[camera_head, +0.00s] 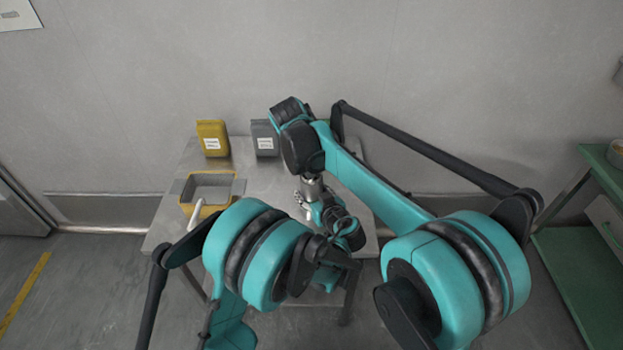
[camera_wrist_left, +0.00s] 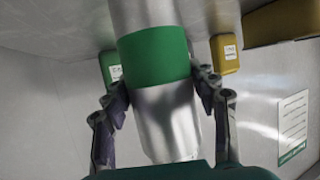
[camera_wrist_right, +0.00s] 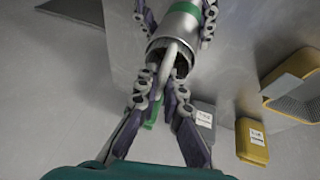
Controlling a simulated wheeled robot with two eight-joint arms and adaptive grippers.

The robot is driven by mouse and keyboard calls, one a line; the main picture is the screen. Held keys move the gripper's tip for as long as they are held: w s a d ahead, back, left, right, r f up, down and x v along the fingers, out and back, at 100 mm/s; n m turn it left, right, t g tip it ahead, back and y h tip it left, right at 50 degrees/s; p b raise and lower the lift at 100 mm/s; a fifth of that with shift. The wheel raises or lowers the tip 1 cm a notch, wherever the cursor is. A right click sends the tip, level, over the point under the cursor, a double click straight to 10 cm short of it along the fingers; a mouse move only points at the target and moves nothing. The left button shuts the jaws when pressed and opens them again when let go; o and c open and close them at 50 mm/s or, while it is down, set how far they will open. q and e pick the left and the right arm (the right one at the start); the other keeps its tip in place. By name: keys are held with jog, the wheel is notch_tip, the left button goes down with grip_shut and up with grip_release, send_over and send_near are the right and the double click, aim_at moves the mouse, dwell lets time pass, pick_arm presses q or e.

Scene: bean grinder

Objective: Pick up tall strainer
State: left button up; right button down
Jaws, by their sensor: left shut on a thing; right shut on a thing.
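A silver cylinder with a green band (camera_wrist_left: 155,55), likely the grinder, stands upright between my left gripper's fingers (camera_wrist_left: 160,105), which are shut on it. It also shows in the right wrist view (camera_wrist_right: 180,22). My right gripper (camera_wrist_right: 166,88) is shut on a pale grey handle (camera_wrist_right: 168,57) at the cylinder's open end. A yellow box with a grey inner (camera_head: 210,180) and a pale handle (camera_head: 194,213) sits on the table's left; its mesh shows in the right wrist view (camera_wrist_right: 295,85). I cannot tell whether this is the tall strainer. In the head view my arms hide much of both grippers.
A yellow bag (camera_head: 212,138) and a grey bag (camera_head: 264,137) stand at the back of the metal table (camera_head: 245,170). A green bag (camera_wrist_left: 110,62) shows in the left wrist view. A green bench (camera_head: 575,260) is at the right.

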notch_tip(320, 180, up, 18)
dwell(0.3)
jog(key=shift+f, duration=0.1)
pick_arm(q)
jog(key=o, duration=1.4)
